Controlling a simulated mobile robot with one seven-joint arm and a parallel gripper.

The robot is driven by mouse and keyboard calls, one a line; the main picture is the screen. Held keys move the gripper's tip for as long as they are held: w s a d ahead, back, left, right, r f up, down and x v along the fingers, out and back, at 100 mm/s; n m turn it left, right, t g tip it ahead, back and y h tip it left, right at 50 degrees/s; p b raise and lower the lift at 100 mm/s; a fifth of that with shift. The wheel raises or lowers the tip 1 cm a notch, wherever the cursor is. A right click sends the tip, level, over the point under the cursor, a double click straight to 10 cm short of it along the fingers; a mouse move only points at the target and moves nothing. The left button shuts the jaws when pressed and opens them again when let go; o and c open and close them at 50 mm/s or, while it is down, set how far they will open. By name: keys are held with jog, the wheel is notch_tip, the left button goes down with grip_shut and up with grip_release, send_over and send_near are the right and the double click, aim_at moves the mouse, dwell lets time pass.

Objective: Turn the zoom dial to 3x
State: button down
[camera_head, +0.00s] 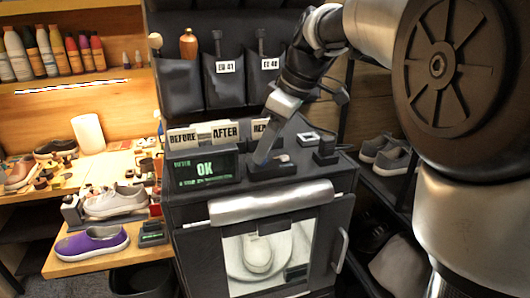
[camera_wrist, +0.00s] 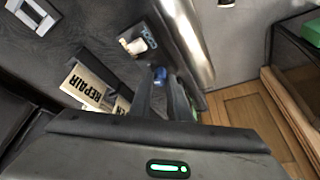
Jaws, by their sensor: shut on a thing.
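My gripper (camera_head: 262,158) reaches down onto the top of the black photo cabinet (camera_head: 180,215), just right of the small display. In the wrist view its two dark fingers (camera_wrist: 165,96) are close together on a small blue piece (camera_wrist: 160,74), which appears to be the zoom dial. The fingers cover most of it, and no zoom marks can be read. The display (camera_head: 204,170) shows a green "OK"; the small line above it is too small to read.
Divider cards (camera_head: 212,131) reading "BEFORE" and "AFTER" stand behind the display. A dark block (camera_head: 326,150) stands right of my gripper. Shoes and small items crowd the wooden bench (camera_head: 75,265) at left.

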jog(key=m, duration=0.2)
jog(key=m+t+h+b, duration=0.1)
jog(key=m, duration=0.2)
jog(key=shift+s+a+t, duration=0.1)
jog(key=shift+t, duration=0.2)
dwell(0.4)
jog(key=c, duration=1.7)
grip_release()
jog(key=shift+o, duration=0.2)
jog(key=p+v, duration=0.1)
jog(key=v, duration=1.6)
jog(key=shift+r+p, duration=0.3)
jog(key=shift+p, duration=0.05)
jog(key=shift+s+f, duration=0.1)
jog(key=shift+s, duration=0.05)
